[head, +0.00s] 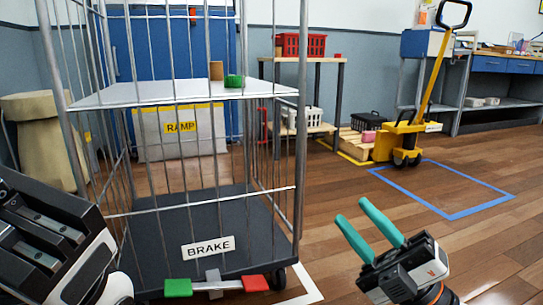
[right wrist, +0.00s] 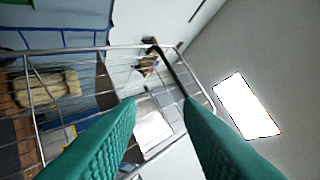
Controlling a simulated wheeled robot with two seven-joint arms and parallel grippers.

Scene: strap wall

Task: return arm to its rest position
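My right gripper (head: 351,209) is in the lower right of the head view, in front of and to the right of the wire cage cart (head: 297,150). Its two teal fingers are spread apart and point up and left, with nothing between them. The right wrist view also shows the fingers (right wrist: 159,102) apart, with the cart's wire bars beyond them. Part of my left arm fills the lower left of the head view; its fingertips do not show.
The cart has a BRAKE label (head: 208,247) and a pedal with green (head: 178,287) and red (head: 255,283) ends. A yellow pallet jack (head: 404,138) stands behind a blue floor outline. Floor at right is clear.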

